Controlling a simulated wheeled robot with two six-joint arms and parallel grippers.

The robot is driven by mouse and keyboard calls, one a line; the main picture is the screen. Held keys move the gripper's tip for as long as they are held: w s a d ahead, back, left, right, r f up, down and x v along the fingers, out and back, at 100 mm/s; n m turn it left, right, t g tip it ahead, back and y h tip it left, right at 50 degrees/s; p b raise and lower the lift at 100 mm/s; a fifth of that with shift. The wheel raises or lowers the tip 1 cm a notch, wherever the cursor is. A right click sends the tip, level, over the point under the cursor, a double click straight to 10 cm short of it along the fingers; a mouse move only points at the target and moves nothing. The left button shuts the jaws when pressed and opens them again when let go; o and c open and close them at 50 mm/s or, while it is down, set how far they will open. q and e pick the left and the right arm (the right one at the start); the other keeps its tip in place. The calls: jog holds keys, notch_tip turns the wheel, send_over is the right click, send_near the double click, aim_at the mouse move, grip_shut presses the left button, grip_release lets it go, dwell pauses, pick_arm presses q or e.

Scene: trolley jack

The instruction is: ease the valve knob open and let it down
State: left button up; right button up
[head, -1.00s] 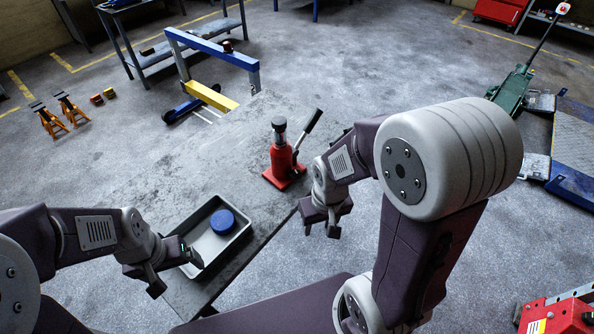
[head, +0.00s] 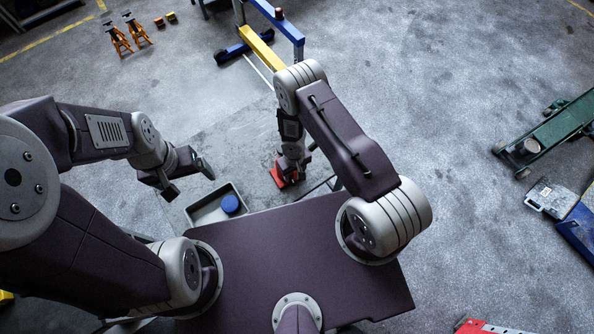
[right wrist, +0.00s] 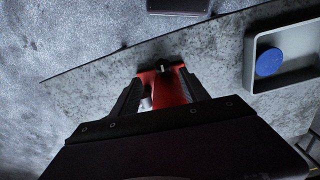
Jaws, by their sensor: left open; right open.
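The red bottle jack (head: 277,179) stands on the grey bench top, mostly hidden by my right arm in the head view. In the right wrist view its red body (right wrist: 170,93) shows between the fingers. A small black valve knob (right wrist: 163,65) shows at its red foot, just beyond the fingertips. My right gripper (right wrist: 162,78) is open around the line of the jack; I cannot tell if a finger touches it. My left gripper (head: 188,184) is open and empty, above and left of the tray.
A grey tray (head: 205,201) holding a blue round object (head: 230,204) lies on the bench top (head: 222,150). A blue and yellow frame (head: 258,45) stands behind. A green trolley jack (head: 560,127) is on the floor at right. The floor between is clear.

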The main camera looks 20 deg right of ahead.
aim_at(294, 184)
jog(key=f+b, duration=0.3)
jog(key=b, duration=0.1)
jog(key=shift+s+a+f, duration=0.15)
jog(key=shift+a+f, duration=0.2)
jog(key=shift+a, duration=0.05)
jog(key=f+b, duration=0.2)
jog(key=f, duration=0.1)
jog(key=f+b, duration=0.1)
jog(key=b, duration=0.1)
jog(key=shift+d+f, duration=0.2)
jog(key=shift+d, duration=0.1)
jog(key=shift+f, duration=0.5)
jog(key=shift+a, duration=0.15)
